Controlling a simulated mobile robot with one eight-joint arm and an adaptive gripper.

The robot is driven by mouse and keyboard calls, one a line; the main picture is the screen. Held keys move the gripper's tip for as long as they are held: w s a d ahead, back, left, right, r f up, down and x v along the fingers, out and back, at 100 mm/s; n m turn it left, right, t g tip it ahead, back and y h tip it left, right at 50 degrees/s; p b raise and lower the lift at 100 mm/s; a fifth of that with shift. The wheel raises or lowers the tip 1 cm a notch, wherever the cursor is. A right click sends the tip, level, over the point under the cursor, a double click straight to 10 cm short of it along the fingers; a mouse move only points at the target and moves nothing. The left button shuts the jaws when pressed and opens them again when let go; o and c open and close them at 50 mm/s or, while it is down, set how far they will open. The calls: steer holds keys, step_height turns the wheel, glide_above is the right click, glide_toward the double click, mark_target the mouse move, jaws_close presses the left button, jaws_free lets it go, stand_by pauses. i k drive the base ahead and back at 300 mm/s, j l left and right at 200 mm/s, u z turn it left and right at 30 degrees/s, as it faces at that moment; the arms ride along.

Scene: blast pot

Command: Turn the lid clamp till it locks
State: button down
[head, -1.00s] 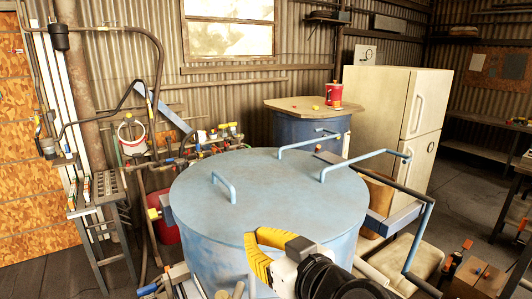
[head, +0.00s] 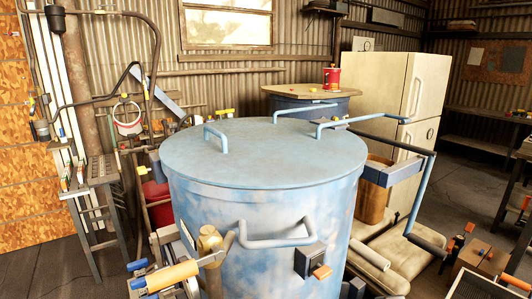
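The large blue pot (head: 262,222) stands upright in the middle of the head view. Its flat round blue lid (head: 262,152) lies on top and has bent bar handles. On the pot's front wall are a grey-blue looped handle (head: 277,242) and a dark block with an orange tip (head: 312,262). A brass-coloured fitting (head: 209,240) with a bent bar is at the front left. I cannot tell which of these parts is the lid clamp, or whether it is locked. My gripper is not in view.
A blue bar frame with a dark grip (head: 425,243) sticks out on the right. A second drum (head: 290,104) and a white fridge (head: 400,85) stand behind. Some floor at far left is clear.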

mark_target(142, 171)
steer(key=k+u, duration=0.1)
steer(key=u, duration=0.25)
steer(key=j+u, duration=0.15)
steer(key=u, duration=0.25)
steer(key=k+j+u, duration=0.1)
steer(key=u, duration=0.25)
